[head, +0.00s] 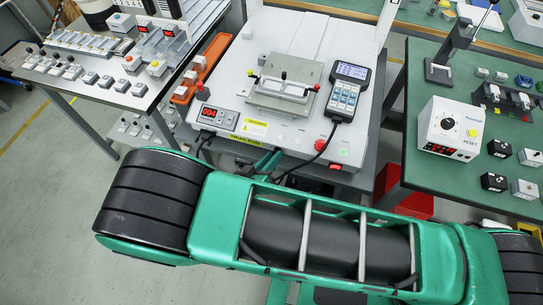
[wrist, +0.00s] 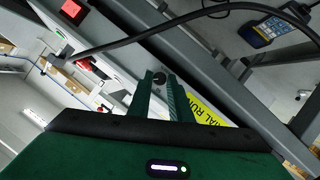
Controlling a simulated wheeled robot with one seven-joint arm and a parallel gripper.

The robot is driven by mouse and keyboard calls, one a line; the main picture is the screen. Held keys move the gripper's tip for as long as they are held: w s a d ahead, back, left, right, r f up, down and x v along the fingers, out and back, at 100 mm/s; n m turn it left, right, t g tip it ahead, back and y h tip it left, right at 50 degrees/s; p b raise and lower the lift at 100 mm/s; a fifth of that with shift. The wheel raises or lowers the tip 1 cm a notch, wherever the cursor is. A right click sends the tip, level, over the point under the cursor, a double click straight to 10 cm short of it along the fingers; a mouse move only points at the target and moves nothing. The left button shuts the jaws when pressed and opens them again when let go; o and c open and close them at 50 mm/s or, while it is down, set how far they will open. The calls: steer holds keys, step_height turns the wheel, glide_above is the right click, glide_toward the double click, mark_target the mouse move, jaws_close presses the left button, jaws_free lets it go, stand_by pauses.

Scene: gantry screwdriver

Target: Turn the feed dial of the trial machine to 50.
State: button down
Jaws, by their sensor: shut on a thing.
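The trial machine (head: 285,135) is the white bench unit in the head view, with a yellow trial-run label (head: 245,139) on its front. In the wrist view, that label (wrist: 207,110) lies right of my fingers. A small dark round knob (wrist: 159,79), which looks like the feed dial, shows between the fingertips on the front face. My gripper (wrist: 163,82) is shut on it. In the head view, my gripper (head: 268,160) is at the machine's front edge, and my arm hides the knob. The dial's scale and setting cannot be read.
A black cable (wrist: 135,38) crosses near my fingers, running to the handheld pendant (head: 345,90). A red rocker switch (head: 335,166) and a red button (head: 320,145) are on the front right. A red display (head: 208,113) reads 004. Side benches (head: 415,170) flank the machine.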

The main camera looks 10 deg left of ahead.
steer(key=shift+w+a+n, duration=0.1)
steer(key=shift+a+n, duration=0.05)
steer(key=shift+n, duration=0.15)
stand_by(0.4)
steer(key=c, duration=1.7)
jaws_free()
steer(key=shift+o, duration=0.4)
steer(key=v, duration=1)
steer(key=shift+s+a, duration=0.15)
steer(key=shift+s, duration=0.25)
